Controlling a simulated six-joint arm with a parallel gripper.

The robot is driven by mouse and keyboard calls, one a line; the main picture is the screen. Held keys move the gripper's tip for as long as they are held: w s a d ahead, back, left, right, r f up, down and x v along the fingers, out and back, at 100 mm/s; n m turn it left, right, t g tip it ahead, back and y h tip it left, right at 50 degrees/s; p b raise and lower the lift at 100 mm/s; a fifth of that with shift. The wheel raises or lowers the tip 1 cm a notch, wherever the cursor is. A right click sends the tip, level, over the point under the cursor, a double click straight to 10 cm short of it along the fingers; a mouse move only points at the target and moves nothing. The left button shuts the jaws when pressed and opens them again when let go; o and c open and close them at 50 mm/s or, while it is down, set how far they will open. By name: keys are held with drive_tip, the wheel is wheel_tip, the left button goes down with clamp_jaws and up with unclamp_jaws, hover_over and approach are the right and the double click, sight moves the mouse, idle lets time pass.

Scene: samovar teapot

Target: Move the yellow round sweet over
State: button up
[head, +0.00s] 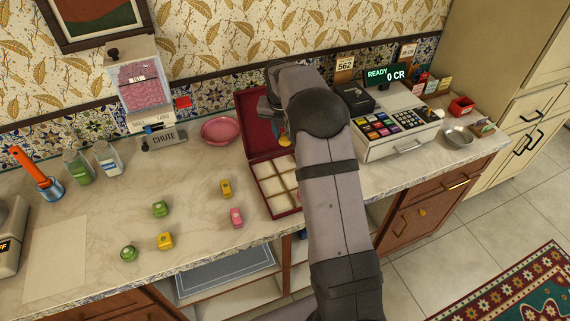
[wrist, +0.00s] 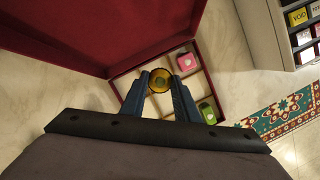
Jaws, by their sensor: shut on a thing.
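The yellow round sweet (wrist: 160,80) is between the fingertips of my gripper (wrist: 161,82) in the wrist view, with a darker greenish centre. A bit of it shows beside my arm in the head view (head: 284,139). My gripper is shut on it and holds it over the open red box, whose cream compartments (head: 270,187) show left of my arm. In the wrist view a pink sweet (wrist: 186,62) and a green sweet (wrist: 208,112) lie in compartments. My arm hides the right part of the box in the head view, and my fingers cover some compartments in the wrist view.
On the counter left of the box lie a green sweet (head: 160,208), a round green sweet (head: 128,253), yellow sweets (head: 226,188) (head: 165,240) and a pink sweet (head: 236,217). The raised red lid (head: 257,120) stands behind. A cash register (head: 395,128) is to the right.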

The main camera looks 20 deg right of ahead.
drive_tip(key=shift+s+n, duration=0.1)
drive_tip(key=shift+n, duration=0.7)
drive_tip(key=shift+f, duration=0.1)
drive_tip(key=shift+f+p, duration=1.75)
drive_tip(key=shift+f, duration=3.2)
drive_tip(key=shift+f, duration=0.2)
drive_tip(key=o, duration=1)
drive_tip(key=shift+r, duration=0.15)
